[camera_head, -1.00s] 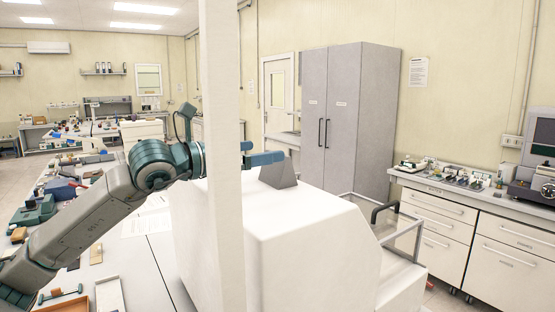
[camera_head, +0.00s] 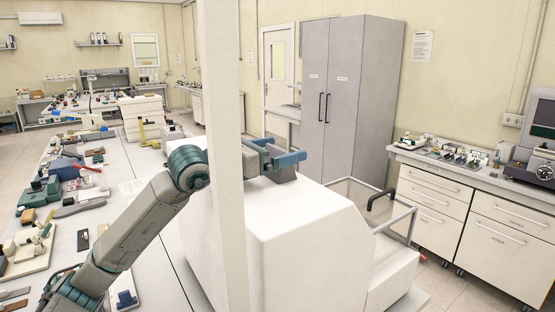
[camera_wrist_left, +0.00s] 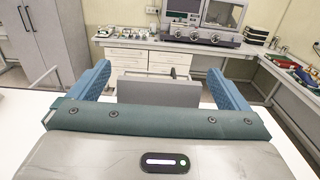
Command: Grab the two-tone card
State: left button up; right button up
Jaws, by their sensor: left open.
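I cannot say for sure which thing is the two-tone card. A small flat piece (camera_head: 83,240), partly dark and partly light, lies on the long table at the left of the head view. My left gripper (camera_head: 276,154) is far from it, over the white machine, with its blue fingers apart. A plain grey upright block (camera_head: 285,176) on the machine stands at this gripper. In the left wrist view the block (camera_wrist_left: 158,92) shows between the two open fingers, with gaps at both sides. My right gripper is not in view.
The white machine (camera_head: 290,235) fills the middle, with a clear-sided guard (camera_head: 390,220) at its right. The long table (camera_head: 140,160) at the left is crowded with tools and parts. A grey cabinet (camera_head: 350,110) and drawer units (camera_head: 475,220) stand behind.

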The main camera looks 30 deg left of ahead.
pick_arm(q)
jog(key=c, duration=1)
jog(key=shift+r, duration=0.2)
jog(key=shift+c, duration=0.2)
